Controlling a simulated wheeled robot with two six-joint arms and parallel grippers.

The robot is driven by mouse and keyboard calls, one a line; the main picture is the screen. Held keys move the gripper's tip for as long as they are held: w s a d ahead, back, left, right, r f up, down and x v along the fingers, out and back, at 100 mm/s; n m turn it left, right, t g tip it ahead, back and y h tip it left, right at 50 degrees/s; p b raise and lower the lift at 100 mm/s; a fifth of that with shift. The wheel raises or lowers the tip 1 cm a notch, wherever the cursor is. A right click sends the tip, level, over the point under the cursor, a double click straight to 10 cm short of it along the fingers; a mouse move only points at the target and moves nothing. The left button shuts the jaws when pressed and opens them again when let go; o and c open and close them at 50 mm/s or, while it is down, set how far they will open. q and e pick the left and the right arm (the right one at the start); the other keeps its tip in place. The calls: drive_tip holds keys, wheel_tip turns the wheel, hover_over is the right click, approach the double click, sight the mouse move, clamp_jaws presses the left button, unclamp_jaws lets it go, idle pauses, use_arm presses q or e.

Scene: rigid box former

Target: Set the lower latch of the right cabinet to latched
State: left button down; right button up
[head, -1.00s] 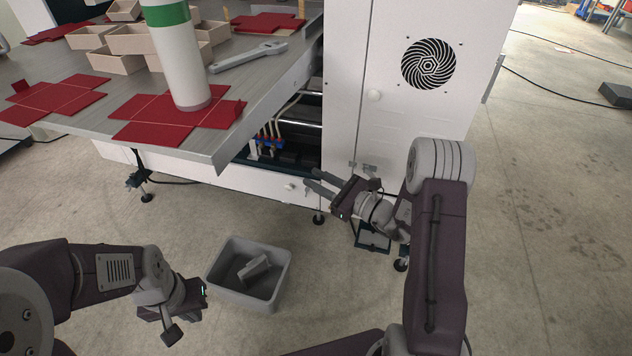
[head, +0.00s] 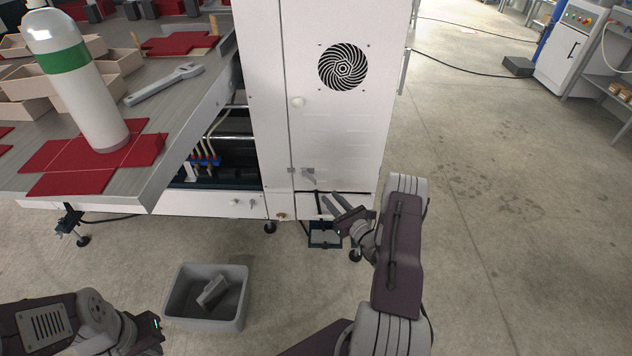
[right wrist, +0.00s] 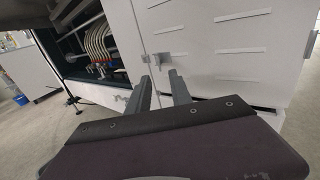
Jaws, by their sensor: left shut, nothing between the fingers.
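The right cabinet (head: 362,122) is white, with a round fan grille. Its lower latch (head: 309,175) is a small grey fitting at the door's lower left edge. The latch also shows in the right wrist view (right wrist: 158,58), just beyond my fingers; whether it is latched I cannot tell. My right gripper (head: 329,203) is open and empty, a little below and right of the latch. Its two grey fingers (right wrist: 165,82) point toward the door and appear apart from the latch. My left gripper (head: 150,338) is shut and low at the bottom left, away from the cabinet, its fingers hardly visible.
A work table (head: 165,180) at left carries red flat blanks, a white-green bottle (head: 85,95), a wrench (head: 165,84) and boxes. A grey bin (head: 207,318) stands on the floor.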

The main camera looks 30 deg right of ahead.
sight(310, 177)
drive_tip(key=w+b, duration=0.4)
drive_tip(key=w, duration=0.5)
drive_tip(key=shift+a, duration=0.35)
clamp_jaws()
idle(0.9)
